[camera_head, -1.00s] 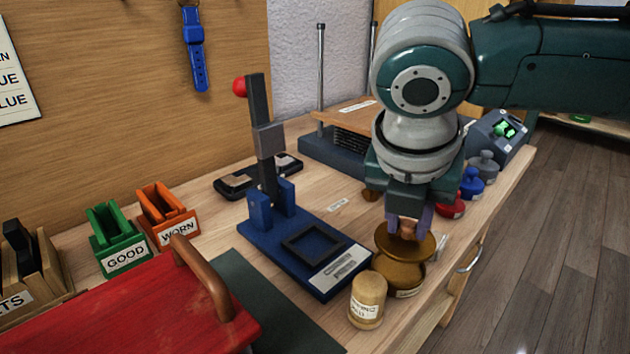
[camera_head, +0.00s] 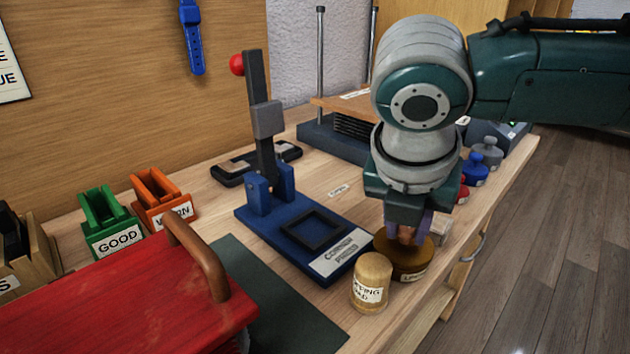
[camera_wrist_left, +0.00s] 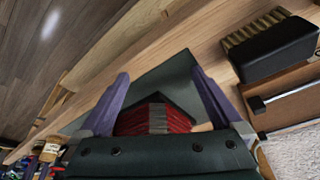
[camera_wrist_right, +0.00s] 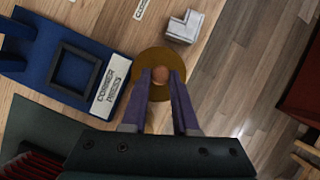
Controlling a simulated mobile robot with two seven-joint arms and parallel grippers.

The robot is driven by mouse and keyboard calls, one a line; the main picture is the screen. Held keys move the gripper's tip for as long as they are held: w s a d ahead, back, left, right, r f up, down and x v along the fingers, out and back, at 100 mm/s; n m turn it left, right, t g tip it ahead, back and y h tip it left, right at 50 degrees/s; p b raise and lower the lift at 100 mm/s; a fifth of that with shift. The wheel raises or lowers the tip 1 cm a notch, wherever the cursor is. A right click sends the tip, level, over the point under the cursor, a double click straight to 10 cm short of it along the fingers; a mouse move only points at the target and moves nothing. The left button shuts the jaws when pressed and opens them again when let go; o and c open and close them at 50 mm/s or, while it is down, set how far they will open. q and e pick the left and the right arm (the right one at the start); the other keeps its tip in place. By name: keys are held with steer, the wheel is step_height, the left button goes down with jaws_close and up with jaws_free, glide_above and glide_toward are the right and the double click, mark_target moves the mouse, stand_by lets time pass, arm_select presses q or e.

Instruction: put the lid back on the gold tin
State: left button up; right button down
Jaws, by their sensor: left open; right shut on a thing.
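The gold tin (camera_head: 408,274) stands near the right edge of the bench, its label partly visible. The gold lid (camera_head: 424,254) lies level over the tin's top, and I see no clear gap between them. My right gripper (camera_head: 407,236) points down from above and is shut on the lid's knob. In the right wrist view the fingers (camera_wrist_right: 162,76) flank the round wooden knob, and the round lid (camera_wrist_right: 143,62) hides the tin below. My left gripper (camera_wrist_left: 160,78) is out of the head view. In the left wrist view its fingers are apart and empty.
A wooden labelled jar (camera_head: 371,283) stands close to the tin's left front. The blue corner press (camera_head: 300,232) is to the left. A light grey block (camera_wrist_right: 183,26) lies just beyond the lid. Grey and blue weights (camera_head: 477,168) stand behind along the bench edge.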

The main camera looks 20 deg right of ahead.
arm_select(q)
steer(key=shift+d+r+p, duration=0.1)
steer(key=shift+r+p, duration=0.45)
arm_select(e)
steer(key=shift+r, duration=0.1)
arm_select(q)
steer(key=shift+r+p, duration=0.25)
steer(key=shift+p, duration=0.05)
stand_by(0.5)
steer(key=shift+r+p, duration=0.4)
stand_by(0.5)
steer(key=shift+r, duration=0.2)
arm_select(e)
steer(key=shift+f, duration=0.2)
stand_by(0.3)
arm_select(q)
steer(key=shift+r+p, duration=0.4)
steer(key=shift+p, duration=0.2)
